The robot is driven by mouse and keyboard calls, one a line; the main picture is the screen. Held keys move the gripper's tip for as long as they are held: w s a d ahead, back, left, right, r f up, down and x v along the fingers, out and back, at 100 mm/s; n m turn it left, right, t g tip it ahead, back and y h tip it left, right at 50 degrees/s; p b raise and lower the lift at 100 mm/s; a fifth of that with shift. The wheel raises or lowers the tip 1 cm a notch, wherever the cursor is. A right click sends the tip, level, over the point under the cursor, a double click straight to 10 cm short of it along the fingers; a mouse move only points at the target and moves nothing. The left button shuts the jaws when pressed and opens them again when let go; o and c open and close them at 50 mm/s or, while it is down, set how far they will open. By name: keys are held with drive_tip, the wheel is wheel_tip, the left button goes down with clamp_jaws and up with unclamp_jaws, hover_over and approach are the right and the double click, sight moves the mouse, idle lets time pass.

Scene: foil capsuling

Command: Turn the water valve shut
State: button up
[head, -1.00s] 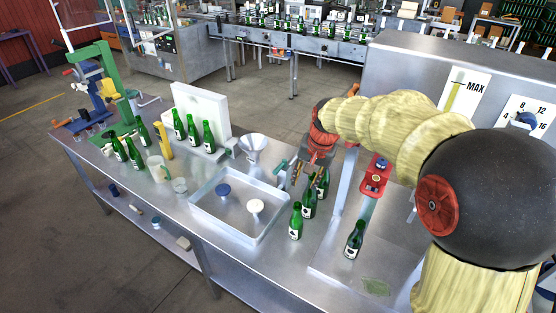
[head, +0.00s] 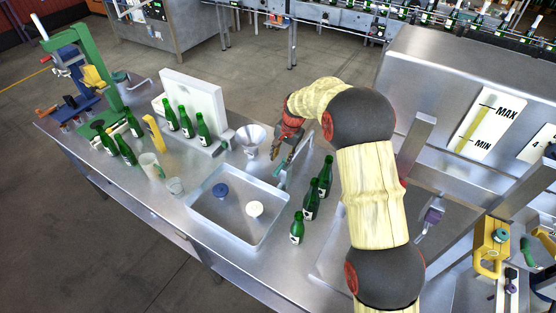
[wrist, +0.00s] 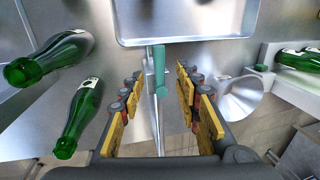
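The valve appears to be the teal lever handle (head: 280,168) at the tray's back right edge. In the wrist view the teal handle (wrist: 159,68) points up the picture, toward the tray. My gripper (head: 282,152) is over this spot in the head view. In the wrist view my gripper (wrist: 160,82) is open, with one yellow-padded finger on each side of the handle. A gap shows on both sides, so neither finger visibly touches it. The handle's depth between the fingers is hard to judge. The valve's base is mostly hidden.
A metal tray (head: 197,211) holds a blue disc (head: 221,190) and a white disc (head: 254,209). A funnel (head: 250,137) stands close on the left of my gripper. Several green bottles (head: 311,200) stand close on the right, between the tray and my arm.

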sight(278, 170)
drive_tip(key=f, duration=0.5)
drive_tip(key=shift+w+a+f+p, duration=0.1)
drive_tip(key=shift+w+a+p, duration=0.25)
drive_tip(key=shift+a+p, duration=0.05)
drive_tip(key=shift+a+f, duration=0.1)
drive_tip(key=shift+f, duration=0.25)
drive_tip(key=shift+s+a+f, duration=0.15)
drive_tip(key=shift+s+f, duration=0.15)
drive_tip(key=shift+f, duration=0.15)
drive_tip(key=shift+w+f, duration=0.3)
drive_tip(key=shift+f, duration=0.05)
drive_tip(key=shift+s+r, duration=0.15)
drive_tip(key=shift+s, duration=0.05)
drive_tip(key=shift+c, duration=0.2)
drive_tip(key=c, duration=0.7)
clamp_jaws()
